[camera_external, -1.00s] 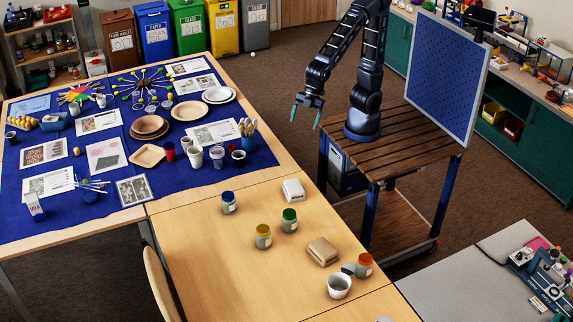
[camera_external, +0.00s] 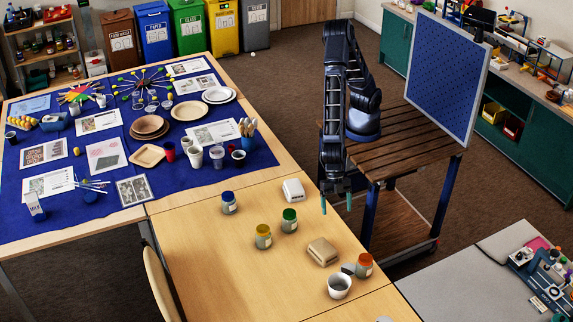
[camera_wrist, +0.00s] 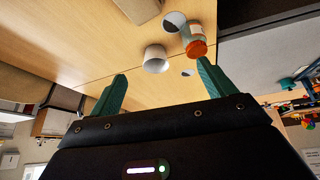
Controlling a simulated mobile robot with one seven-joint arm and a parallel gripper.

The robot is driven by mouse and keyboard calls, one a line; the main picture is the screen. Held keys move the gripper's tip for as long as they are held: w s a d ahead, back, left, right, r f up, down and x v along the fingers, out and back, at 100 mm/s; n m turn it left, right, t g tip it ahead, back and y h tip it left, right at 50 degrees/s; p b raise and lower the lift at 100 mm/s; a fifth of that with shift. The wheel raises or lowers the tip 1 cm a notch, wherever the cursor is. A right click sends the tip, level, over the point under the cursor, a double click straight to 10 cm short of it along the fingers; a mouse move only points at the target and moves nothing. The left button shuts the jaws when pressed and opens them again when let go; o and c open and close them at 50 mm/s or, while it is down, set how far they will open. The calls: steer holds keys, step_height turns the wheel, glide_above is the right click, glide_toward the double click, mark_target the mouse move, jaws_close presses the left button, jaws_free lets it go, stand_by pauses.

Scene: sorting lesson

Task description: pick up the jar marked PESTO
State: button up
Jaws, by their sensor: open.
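Four lidded jars stand upright on the bare wooden table: a blue-lidded jar (camera_external: 229,204), a green-lidded jar (camera_external: 289,221), a yellow-lidded jar (camera_external: 263,238) and an orange-lidded jar (camera_external: 364,266). Their labels are too small to read, so I cannot tell which is marked PESTO. My gripper (camera_external: 336,205) is open and empty, at the table's right edge in the picture, right of the green-lidded jar and apart from every jar. In the wrist view, the orange-lidded jar (camera_wrist: 195,42) shows beyond my open gripper (camera_wrist: 162,70); the other jars are not seen there.
A white cup (camera_external: 339,286), also in the wrist view (camera_wrist: 155,60), stands beside the orange-lidded jar. A beige box (camera_external: 322,251) and a white box (camera_external: 293,190) sit on the table. The blue-covered table (camera_external: 110,218) is crowded. The wooden table's left front (camera_external: 210,275) is clear.

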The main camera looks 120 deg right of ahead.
steer(key=n+g+y, duration=0.1)
steer(key=n, duration=0.1)
glide_toward(366, 258)
steer(key=f, duration=0.2)
steer(key=x, duration=1)
steer(key=shift+a, duration=0.5)
steer(key=c, duration=1.1)
